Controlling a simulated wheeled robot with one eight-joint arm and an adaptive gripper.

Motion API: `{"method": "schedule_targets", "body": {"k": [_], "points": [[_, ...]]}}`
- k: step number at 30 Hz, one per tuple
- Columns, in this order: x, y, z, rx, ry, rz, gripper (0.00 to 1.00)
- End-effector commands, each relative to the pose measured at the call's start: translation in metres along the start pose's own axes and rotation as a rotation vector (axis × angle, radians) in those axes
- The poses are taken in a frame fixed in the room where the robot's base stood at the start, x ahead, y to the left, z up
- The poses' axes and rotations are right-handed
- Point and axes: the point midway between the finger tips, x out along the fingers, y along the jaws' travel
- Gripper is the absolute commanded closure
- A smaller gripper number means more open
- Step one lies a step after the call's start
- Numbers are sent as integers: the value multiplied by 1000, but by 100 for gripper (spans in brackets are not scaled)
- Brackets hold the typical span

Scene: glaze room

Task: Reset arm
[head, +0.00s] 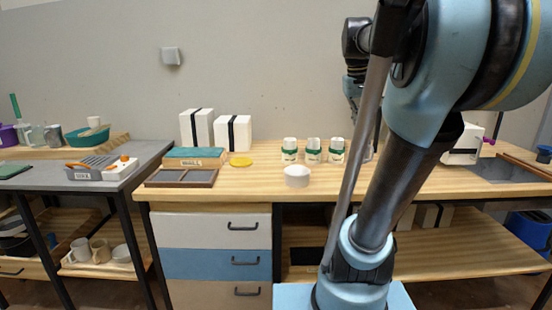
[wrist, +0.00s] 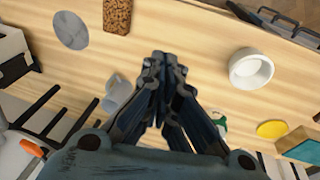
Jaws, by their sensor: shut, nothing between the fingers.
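My gripper (wrist: 160,62) shows in the wrist view with its two fingertips together and nothing between them. It is over the wooden worktop, with a white round bowl to its right and a grey mug to its left. In the head view my arm rises at the right, in front of the table. The fingertips cannot be made out there.
On the worktop (head: 430,184) are a white bowl (head: 297,178), three green-banded jars (head: 313,151), a yellow disc (head: 240,161), a teal box (head: 195,153) and white boxes (head: 197,128). The wrist view shows a grey mug (wrist: 117,95) and grey disc (wrist: 70,30).

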Motion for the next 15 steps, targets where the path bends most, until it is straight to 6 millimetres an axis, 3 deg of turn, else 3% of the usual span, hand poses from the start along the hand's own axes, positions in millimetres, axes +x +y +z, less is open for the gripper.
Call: {"method": "schedule_targets", "body": {"k": [6,15], "points": [[81,-50,70,2,17,-57,100],[192,-106,163,8,32,-132,100]]}}
